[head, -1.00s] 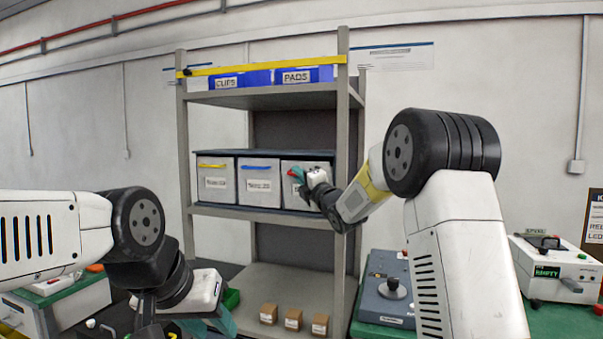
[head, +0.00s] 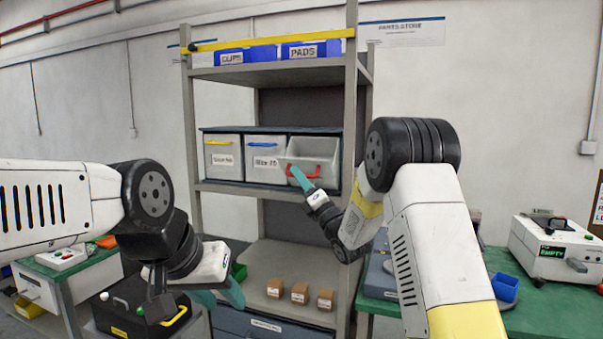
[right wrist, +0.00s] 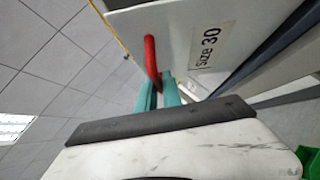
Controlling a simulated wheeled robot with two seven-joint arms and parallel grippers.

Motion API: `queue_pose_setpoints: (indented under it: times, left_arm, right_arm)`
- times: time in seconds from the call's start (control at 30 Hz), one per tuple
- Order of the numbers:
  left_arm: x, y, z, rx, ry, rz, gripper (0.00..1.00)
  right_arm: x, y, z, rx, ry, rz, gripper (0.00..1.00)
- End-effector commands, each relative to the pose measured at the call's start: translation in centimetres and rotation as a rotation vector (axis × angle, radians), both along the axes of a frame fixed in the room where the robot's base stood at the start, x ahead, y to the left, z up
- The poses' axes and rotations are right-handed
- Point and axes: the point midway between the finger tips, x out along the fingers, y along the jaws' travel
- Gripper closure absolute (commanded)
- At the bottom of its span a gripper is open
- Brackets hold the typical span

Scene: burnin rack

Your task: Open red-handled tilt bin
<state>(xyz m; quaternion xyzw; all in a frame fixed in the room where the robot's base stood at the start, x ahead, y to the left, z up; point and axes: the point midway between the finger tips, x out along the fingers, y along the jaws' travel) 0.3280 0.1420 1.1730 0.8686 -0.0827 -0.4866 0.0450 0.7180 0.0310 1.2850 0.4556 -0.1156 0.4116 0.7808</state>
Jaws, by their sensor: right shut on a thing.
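The red-handled tilt bin (head: 322,152) is the rightmost bin on the shelf's middle level. Its front is tipped outward and its grey inside shows. Its red handle (head: 303,172) shows low on the tipped front. In the right wrist view the red handle (right wrist: 151,58) stands beside a "Size 30" label. My right gripper (head: 299,178) has its teal fingers shut on this handle; the right wrist view shows the fingertips (right wrist: 160,88) at the handle's lower end. My left gripper (head: 215,294) hangs low at the left, away from the bins; its finger gap is not clear.
Yellow-handled (head: 222,158) and blue-handled (head: 266,160) bins stand closed to the left. Shelf uprights (head: 349,110) flank the bins. Small brown boxes (head: 299,293) sit on the lower shelf. A green bench (head: 545,310) with a white tester (head: 562,248) is at right.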

Motion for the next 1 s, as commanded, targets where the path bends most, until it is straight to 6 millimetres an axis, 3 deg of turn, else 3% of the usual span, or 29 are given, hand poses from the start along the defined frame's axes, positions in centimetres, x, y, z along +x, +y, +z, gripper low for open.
queue_pose_setpoints:
  times: [0.43, 0.5, 0.57, 1.0]
  left_arm:
    - [0.0, 0.0, 0.0, 0.0, 0.0, 0.0, 0.64]
    - [0.0, 0.0, 0.0, 0.0, 0.0, 0.0, 0.64]
    - [0.0, 0.0, 0.0, 0.0, 0.0, 0.0, 0.64]
    - [0.0, 0.0, 0.0, 0.0, 0.0, 0.0, 0.64]
  right_arm:
    - [0.0, -0.04, -0.26, -0.001, 0.003, -0.002, 1.0]
    - [0.0, -0.04, -0.26, -0.001, 0.003, -0.002, 0.8]
    - [-0.01, -0.03, -0.24, 0.0, 0.004, -0.002, 0.69]
    - [-0.67, -0.59, -0.84, -0.001, 0.004, -0.001, 0.68]
